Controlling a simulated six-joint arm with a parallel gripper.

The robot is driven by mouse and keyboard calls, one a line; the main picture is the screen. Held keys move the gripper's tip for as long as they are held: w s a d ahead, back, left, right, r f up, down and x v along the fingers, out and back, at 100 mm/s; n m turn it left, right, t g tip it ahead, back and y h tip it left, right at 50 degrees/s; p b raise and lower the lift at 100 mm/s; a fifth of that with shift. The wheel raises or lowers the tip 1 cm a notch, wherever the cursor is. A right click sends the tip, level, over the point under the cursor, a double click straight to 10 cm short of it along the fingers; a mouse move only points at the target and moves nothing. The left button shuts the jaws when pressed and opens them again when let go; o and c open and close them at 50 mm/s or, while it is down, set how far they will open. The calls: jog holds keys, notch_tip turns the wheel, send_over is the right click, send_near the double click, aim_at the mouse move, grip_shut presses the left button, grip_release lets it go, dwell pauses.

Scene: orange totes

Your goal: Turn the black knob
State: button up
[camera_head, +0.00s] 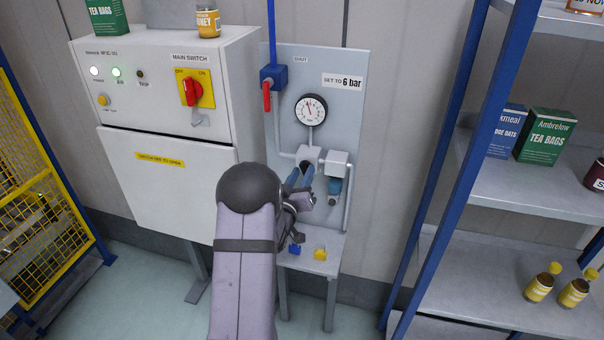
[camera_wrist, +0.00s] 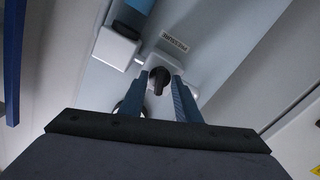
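The black knob (camera_wrist: 159,80) shows in the wrist view on a light grey block, with a ridge or pointer running down its face. My gripper (camera_wrist: 160,75) has its two blue fingers on either side of the knob, tips near the block. The fingers look apart, with narrow gaps beside the knob; firm contact does not show. The gauge needle points up, slightly left. A label above reads "SET TO 6 bar" (camera_head: 343,81).
A red-handled valve (camera_head: 267,96) is at the panel's upper left. A grey unit with a blue bowl (camera_head: 335,186) sits just right of my gripper. The white switch cabinet (camera_head: 165,150) stands left, a blue-post shelf (camera_head: 485,180) right. A small table (camera_head: 322,266) is below.

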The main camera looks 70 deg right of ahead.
grip_shut()
jog(key=shift+f+m+b, duration=0.1)
jog(key=shift+m+b, duration=0.3)
jog(key=shift+b, duration=0.3)
jog(key=shift+f+b, duration=0.1)
jog(key=shift+b, duration=0.3)
jog(key=m+b, duration=0.3)
jog(key=b, duration=0.1)
jog(key=shift+f, duration=0.1)
jog(key=m+b, duration=0.4)
jog(key=b, duration=0.1)
jog(key=shift+w, duration=0.1)
jog(key=shift+r+m+b, duration=0.25)
jog(key=shift+m+b, duration=0.55)
jog(key=shift+b, duration=0.1)
